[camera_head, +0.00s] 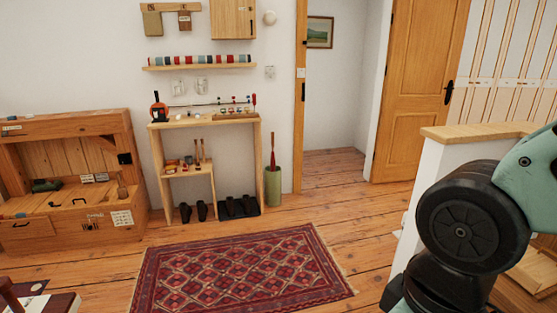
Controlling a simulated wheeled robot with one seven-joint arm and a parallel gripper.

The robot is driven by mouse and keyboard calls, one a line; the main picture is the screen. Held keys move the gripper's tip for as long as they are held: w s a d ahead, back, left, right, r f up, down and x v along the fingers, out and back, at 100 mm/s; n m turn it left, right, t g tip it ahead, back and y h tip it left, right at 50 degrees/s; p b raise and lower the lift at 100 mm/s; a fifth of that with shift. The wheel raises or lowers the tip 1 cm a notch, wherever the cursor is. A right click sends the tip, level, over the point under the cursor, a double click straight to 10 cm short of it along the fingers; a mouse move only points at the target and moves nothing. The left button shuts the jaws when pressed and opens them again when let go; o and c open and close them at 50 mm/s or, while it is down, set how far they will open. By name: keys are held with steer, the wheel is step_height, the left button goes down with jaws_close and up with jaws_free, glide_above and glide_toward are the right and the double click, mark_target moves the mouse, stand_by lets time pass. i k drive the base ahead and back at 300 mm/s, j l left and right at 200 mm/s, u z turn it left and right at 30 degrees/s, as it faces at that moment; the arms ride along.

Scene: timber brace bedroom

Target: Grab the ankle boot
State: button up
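Several dark shoes or boots stand on the floor under a wooden shelf table by the far wall. A separate dark pair (202,211) is at the left, and another dark pair (235,206) is on a dark tray (253,211) at the right. They are small and dark, so I cannot tell which is the ankle boot. My arm shows at the right edge, far from the footwear. My gripper is not in view.
The wooden shelf table (219,122) stands above the shoes, with a green bin (273,187) to its right. A wooden cabinet (70,190) is at the left. A red patterned rug (240,268) lies on open floor. A wood-topped half wall (470,133) is at the right.

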mark_target(245, 203)
steer(key=i+j+z, duration=0.35)
steer(key=i+j, duration=0.25)
steer(key=i, duration=0.3)
steer(key=i+j+z, duration=0.35)
steer(key=i+j, duration=0.45)
steer(key=i+j+z, duration=0.2)
steer(key=i+j, duration=0.2)
steer(key=j, duration=0.2)
steer(key=i+j+z, duration=0.1)
steer(key=j, duration=0.25)
steer(key=i+j+z, duration=0.1)
steer(key=i+j, duration=0.2)
steer(key=i+j+z, duration=0.1)
steer(key=j, duration=0.3)
steer(key=i+j+z, duration=0.1)
steer(key=i+j, duration=0.15)
steer(key=j, duration=0.15)
steer(key=i+j+z, duration=0.1)
steer(key=j, duration=0.3)
steer(key=j+z, duration=0.1)
steer(key=j, duration=0.75)
steer(key=k+j+z, duration=0.15)
steer(key=j, duration=0.7)
steer(key=j+z, duration=0.1)
steer(key=j, duration=0.75)
